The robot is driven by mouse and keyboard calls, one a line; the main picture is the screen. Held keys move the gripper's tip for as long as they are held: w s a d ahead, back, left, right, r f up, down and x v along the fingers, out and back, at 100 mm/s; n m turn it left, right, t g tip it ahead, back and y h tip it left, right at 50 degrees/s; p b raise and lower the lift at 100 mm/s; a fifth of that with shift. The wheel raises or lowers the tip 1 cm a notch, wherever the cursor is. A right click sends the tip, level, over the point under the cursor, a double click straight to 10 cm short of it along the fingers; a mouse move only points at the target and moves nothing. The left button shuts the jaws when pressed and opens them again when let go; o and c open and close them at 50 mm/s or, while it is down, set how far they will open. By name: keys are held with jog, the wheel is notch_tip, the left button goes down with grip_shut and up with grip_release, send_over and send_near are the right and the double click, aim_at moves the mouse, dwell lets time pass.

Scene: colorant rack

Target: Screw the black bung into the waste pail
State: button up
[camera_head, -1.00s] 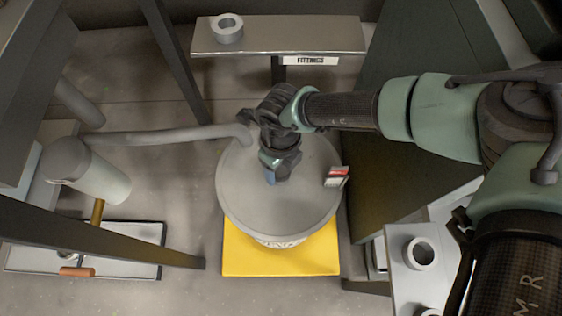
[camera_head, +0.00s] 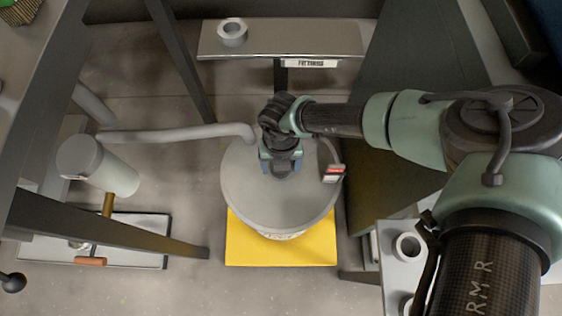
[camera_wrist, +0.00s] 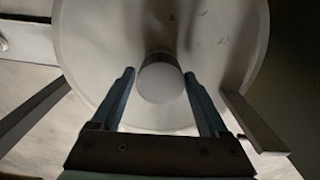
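The grey waste pail (camera_head: 250,210) has a wide round lid. My gripper (camera_head: 282,170) points down over the far middle of this lid. In the wrist view, the two blue fingers of my gripper (camera_wrist: 160,76) stand apart on either side of a short round plug, which I take for the bung (camera_wrist: 161,84). Its top looks pale and its side dark. Narrow gaps seem to show between plug and fingers. How far the plug sits in the lid cannot be told. In the head view my gripper hides it.
The pail stands on a yellow mat (camera_head: 245,254). A grey hose (camera_head: 180,135) reaches its far left rim. A red and white tag (camera_head: 333,173) is at the right rim. A shelf marked fittings (camera_head: 290,40) is behind; a grey block with rings (camera_head: 390,262) is front right.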

jog(key=shift+o, duration=0.4)
jog(key=shift+n, duration=1)
jog(key=n+p, duration=0.1)
jog(key=n, duration=0.4)
jog(key=shift+d, duration=0.1)
jog(key=n, duration=0.6)
jog(key=shift+w+n, duration=0.1)
jog(key=shift+n, duration=0.3)
